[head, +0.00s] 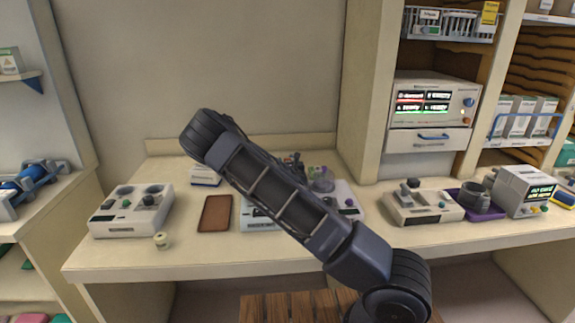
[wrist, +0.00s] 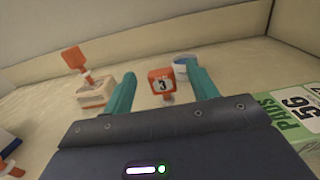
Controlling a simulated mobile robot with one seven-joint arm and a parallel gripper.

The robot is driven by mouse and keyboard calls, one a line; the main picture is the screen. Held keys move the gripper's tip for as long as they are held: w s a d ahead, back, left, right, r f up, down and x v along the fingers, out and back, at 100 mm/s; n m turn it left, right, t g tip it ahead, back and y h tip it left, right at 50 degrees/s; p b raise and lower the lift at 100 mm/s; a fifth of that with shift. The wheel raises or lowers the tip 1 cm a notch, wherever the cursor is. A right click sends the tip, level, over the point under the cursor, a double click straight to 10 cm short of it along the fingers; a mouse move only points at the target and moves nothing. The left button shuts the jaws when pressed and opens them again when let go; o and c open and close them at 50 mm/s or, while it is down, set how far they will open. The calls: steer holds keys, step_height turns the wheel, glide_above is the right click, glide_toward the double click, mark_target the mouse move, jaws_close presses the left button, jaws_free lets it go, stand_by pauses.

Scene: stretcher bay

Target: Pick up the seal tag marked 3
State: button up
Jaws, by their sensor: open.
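The seal tag marked 3 (wrist: 162,85) is a small orange tag with a white face and a dark 3. It stands upright in the wrist view, framed between the two teal fingers of my gripper (wrist: 160,72). My gripper is open and nothing is held. The tag appears ahead of the palm; whether it lies within finger reach I cannot tell. Another orange tag (wrist: 75,58) stands on a pale block at left, its marking unreadable. In the head view my arm covers the middle of the counter, and I cannot make out the tag there.
In the wrist view, a blue and white tub (wrist: 183,66) sits by the right finger. A green-and-white PADS box (wrist: 294,115) is close at right. Another orange piece (wrist: 12,168) is at lower left. In the head view, a brown tray (head: 215,213) lies on the counter.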

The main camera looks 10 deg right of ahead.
mark_target(288, 161)
steer(key=shift+f, duration=0.5)
steer(key=shift+w+a, duration=0.1)
steer(key=shift+w, duration=2.4)
steer(key=c, duration=1)
